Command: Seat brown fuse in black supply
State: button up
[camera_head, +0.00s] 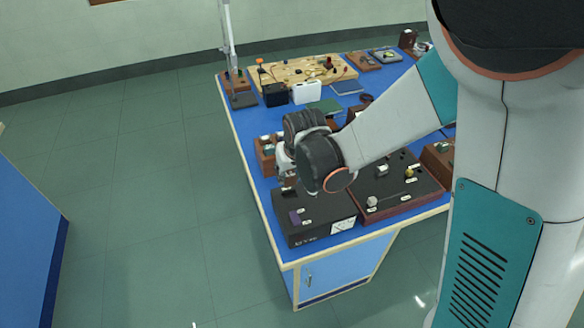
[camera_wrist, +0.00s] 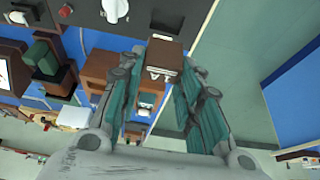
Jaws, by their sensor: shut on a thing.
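The black supply (camera_head: 318,232) is a low dark box at the near left corner of the blue bench in the head view. My gripper (camera_head: 287,184) hangs at the supply's back edge, partly hidden behind my wrist. In the wrist view my gripper (camera_wrist: 163,64) has its teal fingers shut on the brown fuse (camera_wrist: 165,52), a brown block with a white label. The fuse cannot be made out in the head view. Any gap between fuse and supply cannot be told.
A brown-framed black board (camera_head: 395,192) with knobs stands right of the supply. A wooden unit (camera_head: 266,155) stands behind it. A white box (camera_head: 306,92), a black box (camera_head: 275,95) and a pegboard (camera_head: 305,70) are farther back. Open floor (camera_head: 150,200) lies left of the bench.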

aim_at(290, 185)
jog(key=shift+f+b, duration=2.45)
jog(key=shift+f, duration=0.9)
jog(key=o, duration=1.1)
jog(key=shift+v, duration=3.8)
